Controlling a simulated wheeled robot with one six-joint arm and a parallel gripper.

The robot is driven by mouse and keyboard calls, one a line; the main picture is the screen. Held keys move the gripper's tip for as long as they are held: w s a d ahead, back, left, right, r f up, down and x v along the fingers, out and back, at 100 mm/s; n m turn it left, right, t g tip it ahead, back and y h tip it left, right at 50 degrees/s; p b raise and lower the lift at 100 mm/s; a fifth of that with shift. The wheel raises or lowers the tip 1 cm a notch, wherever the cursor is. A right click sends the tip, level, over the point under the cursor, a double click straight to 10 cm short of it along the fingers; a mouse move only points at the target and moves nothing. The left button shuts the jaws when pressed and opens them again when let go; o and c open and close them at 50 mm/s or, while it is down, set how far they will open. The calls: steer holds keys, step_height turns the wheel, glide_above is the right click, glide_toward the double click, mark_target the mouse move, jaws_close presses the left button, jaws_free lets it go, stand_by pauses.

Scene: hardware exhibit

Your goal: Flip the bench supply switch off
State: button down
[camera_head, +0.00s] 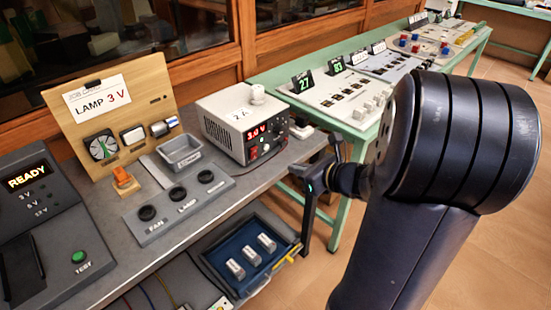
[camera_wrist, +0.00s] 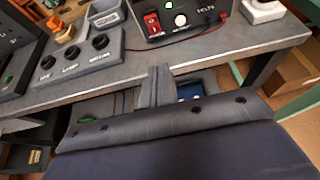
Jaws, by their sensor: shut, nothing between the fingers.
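The bench supply (camera_head: 225,117) is a pale box with a dark front panel, standing at the right end of the grey bench. Its red display reads about 3.0 V. Its red switch (camera_head: 253,153) is at the lower left of the panel. In the wrist view the switch (camera_wrist: 152,24) shows at the top, left of a white knob (camera_wrist: 180,20). Its exact rocker position is too small to tell. My gripper (camera_wrist: 158,70) is shut and empty, below and apart from the switch in the picture, by the bench's front edge. In the head view my arm partly hides it.
A panel of three black knobs (camera_head: 180,207) and a grey tray (camera_head: 179,154) lie left of the supply. A READY tester (camera_head: 50,235) stands far left. A blue tray (camera_head: 219,257) sits below the bench. A green table (camera_head: 287,85) stands behind.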

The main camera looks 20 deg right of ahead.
steer(key=b, duration=0.1)
glide_toward(256, 151)
step_height(256, 151, down, 4)
steer(key=w+a, duration=0.1)
steer(key=w, duration=0.1)
steer(key=w+a+r, duration=0.1)
steer(key=w, duration=0.1)
steer(key=shift+a+p, duration=0.2)
steer(key=shift+p, duration=0.15)
steer(key=shift+w+a+r, duration=0.1)
steer(key=shift+w+a, duration=0.05)
steer(key=shift+w, duration=0.25)
steer(key=shift+r, duration=0.1)
steer(key=p, duration=0.2)
steer(key=shift+w+a+r+g+p, duration=0.15)
steer(key=shift+r+g+p, duration=0.15)
steer(key=shift+r, duration=0.05)
steer(key=shift+w+f, duration=0.1)
steer(key=shift+f, duration=0.2)
steer(key=shift+r, duration=0.1)
